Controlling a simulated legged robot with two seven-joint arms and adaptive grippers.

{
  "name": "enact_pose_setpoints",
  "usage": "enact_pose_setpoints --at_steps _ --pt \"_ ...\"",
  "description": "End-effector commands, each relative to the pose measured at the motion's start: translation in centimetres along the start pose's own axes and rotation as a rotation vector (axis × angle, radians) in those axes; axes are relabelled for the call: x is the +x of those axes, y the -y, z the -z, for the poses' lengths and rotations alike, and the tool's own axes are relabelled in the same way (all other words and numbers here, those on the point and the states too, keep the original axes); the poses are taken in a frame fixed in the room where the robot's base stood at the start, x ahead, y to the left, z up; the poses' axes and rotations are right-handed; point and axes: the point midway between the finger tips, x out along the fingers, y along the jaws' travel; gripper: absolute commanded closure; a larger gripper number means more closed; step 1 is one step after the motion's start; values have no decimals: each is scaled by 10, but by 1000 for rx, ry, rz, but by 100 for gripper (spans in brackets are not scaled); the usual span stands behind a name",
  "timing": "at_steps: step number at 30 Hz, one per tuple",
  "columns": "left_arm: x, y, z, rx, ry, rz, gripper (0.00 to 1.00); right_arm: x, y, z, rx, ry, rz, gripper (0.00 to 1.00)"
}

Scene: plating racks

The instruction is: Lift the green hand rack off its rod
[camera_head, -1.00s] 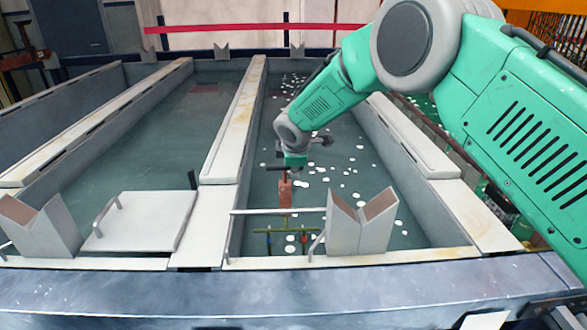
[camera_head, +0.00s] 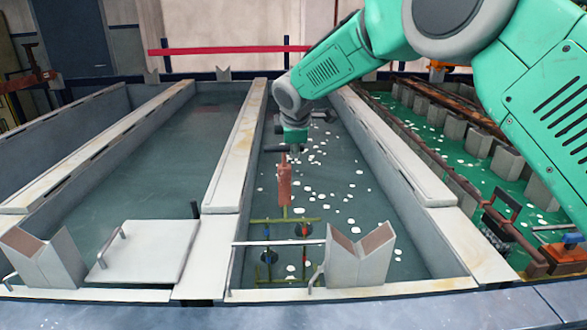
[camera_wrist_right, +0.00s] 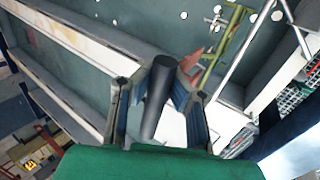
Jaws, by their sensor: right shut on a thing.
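The green hand rack (camera_head: 285,220) hangs upright at the near end of the middle-right tank. It has a yellow-green frame, a red-orange grip (camera_head: 285,185) and a dark crossbar on top. Its upper green bar is above the pale rod (camera_head: 275,243), and its lower part hangs below the rod's level. My right gripper (camera_head: 293,143) is above the rack, shut on its dark top bar. In the wrist view that bar (camera_wrist_right: 157,95) lies between the two fingers, with the red grip (camera_wrist_right: 192,62) beyond. My left gripper is in neither view.
A V-shaped grey holder (camera_head: 360,258) stands at the rod's right end, close to the rack. Pale tank walls (camera_head: 235,165) run along both sides. A white lid (camera_head: 145,250) and another V holder (camera_head: 42,258) are at left. White spots dot the tank.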

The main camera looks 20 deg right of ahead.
Motion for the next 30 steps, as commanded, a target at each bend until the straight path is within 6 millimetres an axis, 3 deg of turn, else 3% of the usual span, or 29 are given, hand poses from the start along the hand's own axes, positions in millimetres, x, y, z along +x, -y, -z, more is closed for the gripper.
enact_pose_setpoints --at_steps 3,30 --pt "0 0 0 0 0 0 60 -23 -16 0 3 -3 -10 100" --pt "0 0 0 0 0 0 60 -166 -104 0 4 -4 -9 100"
